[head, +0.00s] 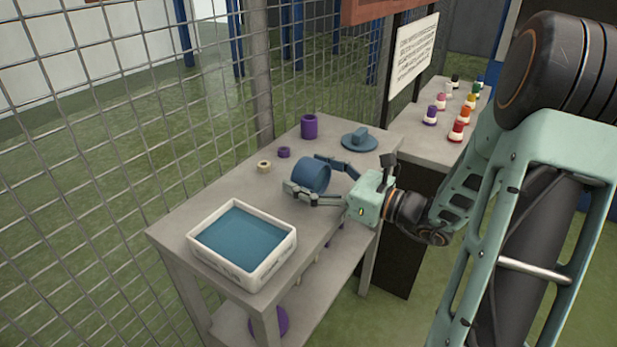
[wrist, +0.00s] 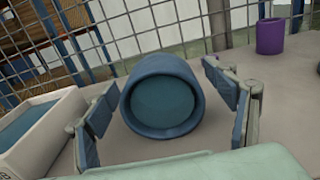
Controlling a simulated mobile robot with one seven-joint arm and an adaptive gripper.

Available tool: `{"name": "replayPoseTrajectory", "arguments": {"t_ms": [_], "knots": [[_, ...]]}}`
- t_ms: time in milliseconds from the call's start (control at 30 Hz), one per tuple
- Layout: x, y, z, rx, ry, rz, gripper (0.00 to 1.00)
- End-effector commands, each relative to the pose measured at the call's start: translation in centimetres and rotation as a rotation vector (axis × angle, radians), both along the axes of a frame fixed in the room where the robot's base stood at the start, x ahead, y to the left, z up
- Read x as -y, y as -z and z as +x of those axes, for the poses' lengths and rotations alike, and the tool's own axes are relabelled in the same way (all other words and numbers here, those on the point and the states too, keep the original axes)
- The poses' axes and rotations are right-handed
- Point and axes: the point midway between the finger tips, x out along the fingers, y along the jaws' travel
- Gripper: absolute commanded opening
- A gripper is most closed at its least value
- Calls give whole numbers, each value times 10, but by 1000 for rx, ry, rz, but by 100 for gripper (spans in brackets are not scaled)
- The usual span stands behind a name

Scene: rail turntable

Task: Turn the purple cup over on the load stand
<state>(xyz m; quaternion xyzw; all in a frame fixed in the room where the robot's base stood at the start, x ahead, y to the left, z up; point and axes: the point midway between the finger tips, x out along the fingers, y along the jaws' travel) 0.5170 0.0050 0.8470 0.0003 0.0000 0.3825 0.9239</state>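The purple cup (head: 309,127) stands upright near the back edge of a grey table (head: 215,190), with its dark opening at the top. It also shows at the upper right of the wrist view (wrist: 270,37). My gripper (head: 303,172) is open, with one finger on each side of a blue cylindrical vessel (head: 311,175). That vessel lies on its side, its round rimmed end facing my gripper in the wrist view (wrist: 163,97). Gaps show between it and both fingers. The purple cup is beyond the vessel, outside my fingers. I cannot tell which surface is the load stand.
A white tray (head: 255,271) with a blue inside stands at the table's near end. A purple ring (head: 284,152), a tan ring (head: 264,167) and a blue lid-like disc (head: 359,143) lie nearby. Wire mesh (head: 110,150) runs behind. Several coloured bottles stand on another table (head: 415,140).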

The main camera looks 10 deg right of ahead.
Motion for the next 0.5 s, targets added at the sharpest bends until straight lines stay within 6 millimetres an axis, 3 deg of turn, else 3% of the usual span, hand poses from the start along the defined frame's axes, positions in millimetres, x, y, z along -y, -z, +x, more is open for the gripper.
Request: {"name": "replayPoseTrajectory", "arguments": {"t_ms": [67, 433, 500], "knots": [[0, 0, 0, 0, 0, 0, 70], [0, 0, 0, 1, 0, -1, 30], [0, 0, 0, 1, 0, 0, 29]]}}
